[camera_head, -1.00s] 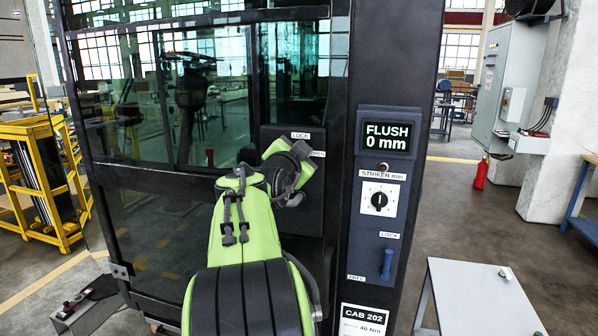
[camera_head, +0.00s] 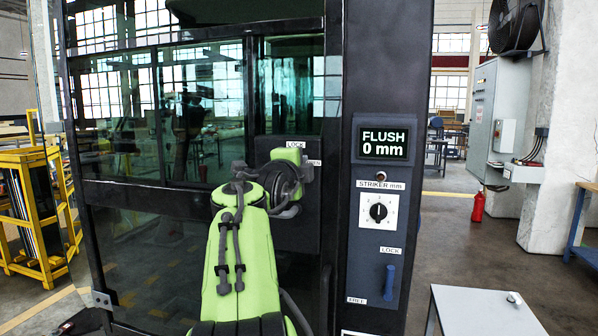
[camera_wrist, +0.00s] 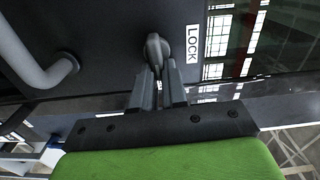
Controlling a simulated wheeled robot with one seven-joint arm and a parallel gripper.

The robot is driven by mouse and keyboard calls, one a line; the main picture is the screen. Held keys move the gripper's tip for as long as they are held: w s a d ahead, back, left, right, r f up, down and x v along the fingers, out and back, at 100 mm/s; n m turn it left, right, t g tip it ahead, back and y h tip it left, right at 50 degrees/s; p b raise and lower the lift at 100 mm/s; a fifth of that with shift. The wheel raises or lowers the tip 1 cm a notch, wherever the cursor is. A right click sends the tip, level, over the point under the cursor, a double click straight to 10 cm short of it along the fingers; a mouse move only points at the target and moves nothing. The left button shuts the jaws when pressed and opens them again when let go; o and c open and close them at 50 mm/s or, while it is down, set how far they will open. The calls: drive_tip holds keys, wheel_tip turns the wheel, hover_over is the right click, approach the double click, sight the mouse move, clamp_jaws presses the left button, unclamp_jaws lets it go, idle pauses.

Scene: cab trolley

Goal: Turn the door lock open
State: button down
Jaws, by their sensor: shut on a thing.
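The door lock (camera_wrist: 154,46) shows in the wrist view as a small grey rounded knob on a dark plate, beside a white LOCK label (camera_wrist: 192,42). My gripper (camera_wrist: 158,76) is shut on the knob, with one finger on either side of it. In the head view my green arm covers the knob and the fingertips. The dark lock plate (camera_head: 300,236) sits on the cab door (camera_head: 150,215), with LOCK above it and a partly hidden label at its right. The door looks flush with the frame.
A bent grey bar handle (camera_wrist: 40,65) stands out left of the knob in the wrist view. The post at right carries a display (camera_head: 384,138) reading FLUSH 0 mm, a striker dial (camera_head: 378,212) and a blue lever (camera_head: 389,283). A pale trolley top (camera_head: 485,312) is at lower right.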

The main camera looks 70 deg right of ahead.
drive_tip(key=shift+f+m, duration=0.1)
drive_tip(key=shift+m, duration=0.3)
drive_tip(key=c, duration=1.2)
unclamp_jaws()
drive_tip(key=shift+o, duration=0.2)
drive_tip(key=s+a+b, duration=0.2)
drive_tip(key=a, duration=1.3)
drive_tip(key=shift+s+a+b, duration=0.2)
drive_tip(key=shift+a+b, duration=0.1)
